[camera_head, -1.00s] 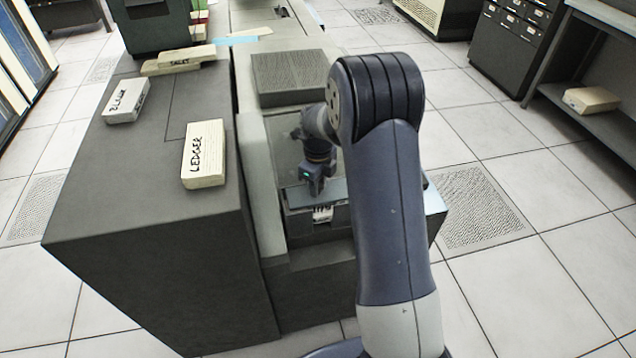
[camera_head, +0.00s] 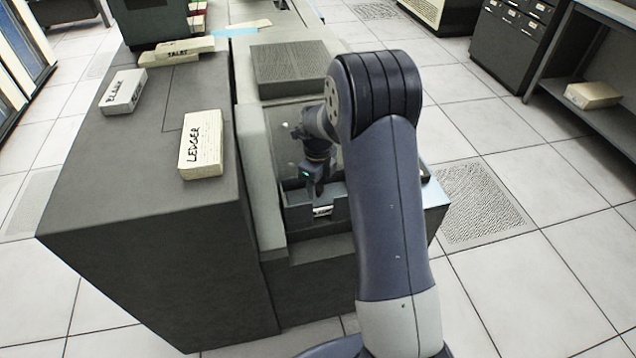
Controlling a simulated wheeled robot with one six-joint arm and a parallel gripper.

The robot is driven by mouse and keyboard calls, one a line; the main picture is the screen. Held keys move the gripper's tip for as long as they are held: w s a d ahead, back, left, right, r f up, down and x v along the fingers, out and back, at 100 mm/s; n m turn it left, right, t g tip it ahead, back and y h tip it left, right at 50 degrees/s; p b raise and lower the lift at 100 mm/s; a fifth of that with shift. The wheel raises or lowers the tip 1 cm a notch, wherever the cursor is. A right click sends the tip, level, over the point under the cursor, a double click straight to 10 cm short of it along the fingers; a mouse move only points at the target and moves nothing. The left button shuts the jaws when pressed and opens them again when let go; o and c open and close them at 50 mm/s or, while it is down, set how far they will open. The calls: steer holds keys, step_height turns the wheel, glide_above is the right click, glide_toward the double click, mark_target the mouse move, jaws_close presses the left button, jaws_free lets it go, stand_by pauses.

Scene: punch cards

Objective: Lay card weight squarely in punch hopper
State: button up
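The punch hopper (camera_head: 297,217) is a grey open-topped pocket at the near end of the punch machine, left of my arm. A small white edge, perhaps of cards (camera_head: 322,211), shows low inside it. My gripper (camera_head: 319,194) points down into the hopper. Its fingertips are small, dark and partly hidden, so I cannot tell whether they are open or shut. I cannot clearly make out the card weight; a flat grey-blue surface by the fingertips may be it. My arm hides the hopper's right side.
A LEDGER card block (camera_head: 202,150) and another pale block (camera_head: 123,92) lie on the grey cabinet top (camera_head: 130,190) at left. A SALES block (camera_head: 178,52) lies farther back. A ridged grey cover (camera_head: 291,68) sits behind the hopper. Open floor lies at right.

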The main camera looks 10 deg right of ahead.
mark_target(318, 187)
steer(key=shift+o, duration=0.4)
step_height(318, 187, up, 11)
stand_by(0.4)
steer(key=shift+f, duration=0.15)
